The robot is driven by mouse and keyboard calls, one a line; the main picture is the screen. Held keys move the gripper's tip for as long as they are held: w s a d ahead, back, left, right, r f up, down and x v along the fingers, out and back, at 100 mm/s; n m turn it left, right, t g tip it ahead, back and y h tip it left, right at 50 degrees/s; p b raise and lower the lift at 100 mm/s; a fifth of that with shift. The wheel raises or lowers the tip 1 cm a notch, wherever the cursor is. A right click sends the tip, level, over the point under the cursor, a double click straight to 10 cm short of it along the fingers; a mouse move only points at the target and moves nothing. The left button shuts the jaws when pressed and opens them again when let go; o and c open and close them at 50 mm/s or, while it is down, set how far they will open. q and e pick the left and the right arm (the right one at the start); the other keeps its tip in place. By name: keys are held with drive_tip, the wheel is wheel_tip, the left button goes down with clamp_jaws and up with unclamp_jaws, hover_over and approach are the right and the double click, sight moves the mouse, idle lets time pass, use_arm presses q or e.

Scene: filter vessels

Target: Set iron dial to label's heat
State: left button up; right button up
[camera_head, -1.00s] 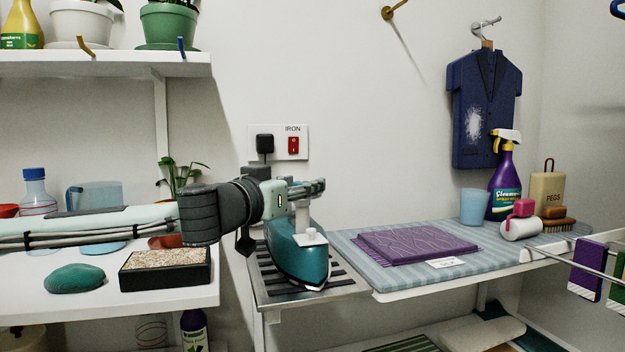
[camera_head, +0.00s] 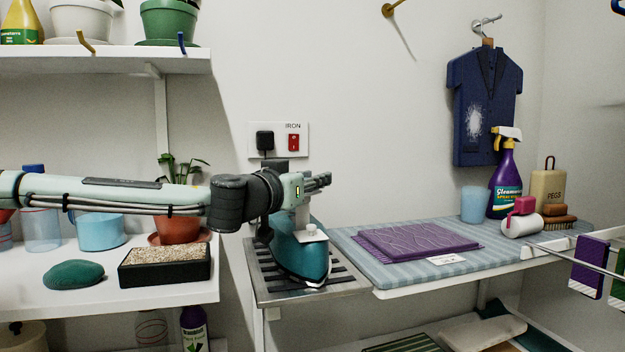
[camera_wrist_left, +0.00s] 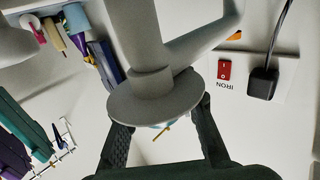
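The teal iron (camera_head: 302,258) rests on the slatted metal rest at the left end of the ironing board. A pale stem (camera_head: 302,215) and a small white disc-like part (camera_head: 311,234) stand on its top; I cannot make out any dial marks. My left gripper (camera_head: 322,182) is just above the iron, at the stem's upper end. In the left wrist view its fingers (camera_wrist_left: 163,135) are spread apart beside a large grey disc (camera_wrist_left: 150,98), which hides their tips; contact cannot be told. A white label (camera_head: 447,259) lies by the folded purple cloth (camera_head: 418,243), its print too small to read. My right gripper is out of view.
A red switch (camera_head: 293,142) marked IRON and a black plug (camera_head: 265,142) are on the wall behind. A spray bottle (camera_head: 506,180) and blue cup (camera_head: 474,205) stand at the board's back right. A black tray (camera_head: 165,266) and plant pot (camera_head: 177,228) are left, near my arm.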

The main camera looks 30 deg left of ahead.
use_arm(q)
clamp_jaws()
